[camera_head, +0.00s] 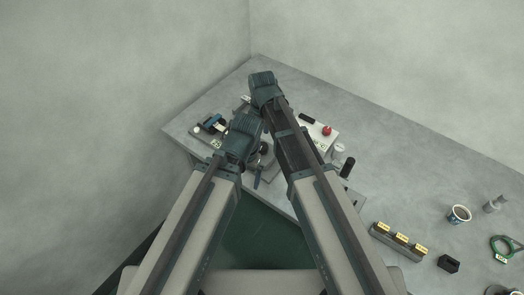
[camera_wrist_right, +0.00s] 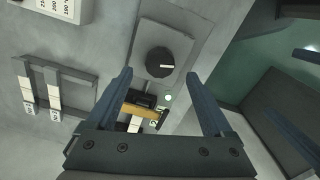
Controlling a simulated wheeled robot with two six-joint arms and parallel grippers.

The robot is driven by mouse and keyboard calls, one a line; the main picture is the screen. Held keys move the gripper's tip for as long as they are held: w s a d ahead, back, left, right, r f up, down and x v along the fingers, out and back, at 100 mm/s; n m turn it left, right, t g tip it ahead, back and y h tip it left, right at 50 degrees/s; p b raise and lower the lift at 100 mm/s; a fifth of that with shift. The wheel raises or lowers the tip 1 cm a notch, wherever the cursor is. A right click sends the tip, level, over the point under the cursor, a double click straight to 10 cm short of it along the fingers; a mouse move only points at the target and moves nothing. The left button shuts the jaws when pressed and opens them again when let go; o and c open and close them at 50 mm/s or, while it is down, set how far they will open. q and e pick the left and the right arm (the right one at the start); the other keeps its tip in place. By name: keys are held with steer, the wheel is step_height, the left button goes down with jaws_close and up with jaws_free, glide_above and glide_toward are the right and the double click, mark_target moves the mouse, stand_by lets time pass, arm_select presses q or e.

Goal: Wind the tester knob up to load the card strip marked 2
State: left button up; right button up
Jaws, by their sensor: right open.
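My right gripper (camera_wrist_right: 160,74) is open and empty, its two blue-grey fingers apart in the right wrist view. A round black knob (camera_wrist_right: 160,62) with a white pointer line appears between the fingertips, on a grey panel; the height gap is unclear. Just below it a pale strip (camera_wrist_right: 134,124) lies by an orange-brown bar, beside a small label that seems to read 2. In the head view my right gripper (camera_head: 265,90) is above the bench's far corner and my left gripper (camera_head: 241,138) is nearer; both hide much of the tester, and the left fingers are unclear.
Two pale strips (camera_wrist_right: 26,90) lie in a dark rack in the right wrist view, near a white numbered box (camera_wrist_right: 60,8).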

mark_target(262, 146)
step_height(262, 146, down, 5)
steer(key=b, duration=0.4)
jaws_close()
steer(key=shift+m, duration=0.3)
steer(key=m, duration=0.5)
steer(key=shift+m, duration=0.3)
steer(key=m, duration=0.5)
steer(key=shift+m, duration=0.4)
